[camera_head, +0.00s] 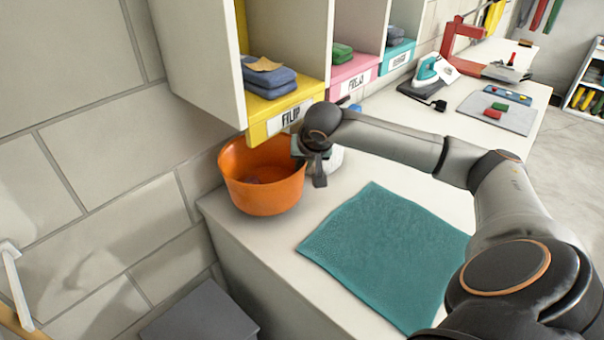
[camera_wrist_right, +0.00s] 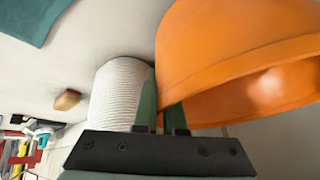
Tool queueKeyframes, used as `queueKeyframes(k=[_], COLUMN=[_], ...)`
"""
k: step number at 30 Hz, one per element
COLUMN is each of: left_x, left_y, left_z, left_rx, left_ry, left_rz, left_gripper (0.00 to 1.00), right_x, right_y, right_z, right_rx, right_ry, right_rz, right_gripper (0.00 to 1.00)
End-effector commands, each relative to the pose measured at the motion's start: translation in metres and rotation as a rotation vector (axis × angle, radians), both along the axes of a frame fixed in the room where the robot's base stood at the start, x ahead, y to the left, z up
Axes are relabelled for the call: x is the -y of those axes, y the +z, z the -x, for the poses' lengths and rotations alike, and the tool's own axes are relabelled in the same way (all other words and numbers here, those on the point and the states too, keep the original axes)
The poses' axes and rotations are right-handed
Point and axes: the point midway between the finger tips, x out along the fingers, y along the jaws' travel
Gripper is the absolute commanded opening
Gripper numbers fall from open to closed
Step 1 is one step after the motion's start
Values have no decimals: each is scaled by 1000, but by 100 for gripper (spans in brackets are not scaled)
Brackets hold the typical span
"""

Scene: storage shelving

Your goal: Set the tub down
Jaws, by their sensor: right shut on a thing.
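The orange tub (camera_head: 262,190) is upright at the left end of the white counter, below the yellow compartment. I cannot tell whether its base touches the counter. Its inside looks empty apart from a dim patch at the bottom. My right gripper (camera_head: 300,152) is at the tub's right rim and shut on it. In the right wrist view the fingers (camera_wrist_right: 162,112) meet the wall of the tub (camera_wrist_right: 225,50), which is seen from close up. My left gripper is not in view.
A white ribbed roll (camera_wrist_right: 117,95) stands close beside the fingers. A teal cloth (camera_head: 390,250) lies flat on the counter (camera_head: 335,170). The yellow compartment (camera_head: 285,110) holds folded blue cloths (camera_head: 270,82). An iron (camera_head: 430,72) stands further back. A grey box top (camera_head: 200,315) is lower left.

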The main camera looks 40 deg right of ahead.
Motion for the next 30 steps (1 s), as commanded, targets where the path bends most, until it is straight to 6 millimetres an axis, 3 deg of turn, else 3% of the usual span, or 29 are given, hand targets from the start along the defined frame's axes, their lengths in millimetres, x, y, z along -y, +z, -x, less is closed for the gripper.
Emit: queueKeyframes(k=[4, 11, 20, 21, 27, 30], left_x=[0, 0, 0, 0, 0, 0], left_y=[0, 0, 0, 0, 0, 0], left_z=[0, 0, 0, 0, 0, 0], left_rx=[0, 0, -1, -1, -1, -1], left_ry=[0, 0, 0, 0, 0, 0], left_rz=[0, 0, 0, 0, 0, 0], left_gripper=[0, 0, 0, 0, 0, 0], right_x=[1, 1, 1, 1, 1, 1], right_y=[-5, -34, -36, -37, -37, -36], right_z=[-3, -2, -2, -2, -2, -2], right_rx=[0, 0, 1, 0, 0, 0], right_ry=[1, 1, 1, 1, 1, 1], right_rz=[0, 0, 0, 0, 0, 0], right_gripper=[0, 0, 0, 11, 33, 37])
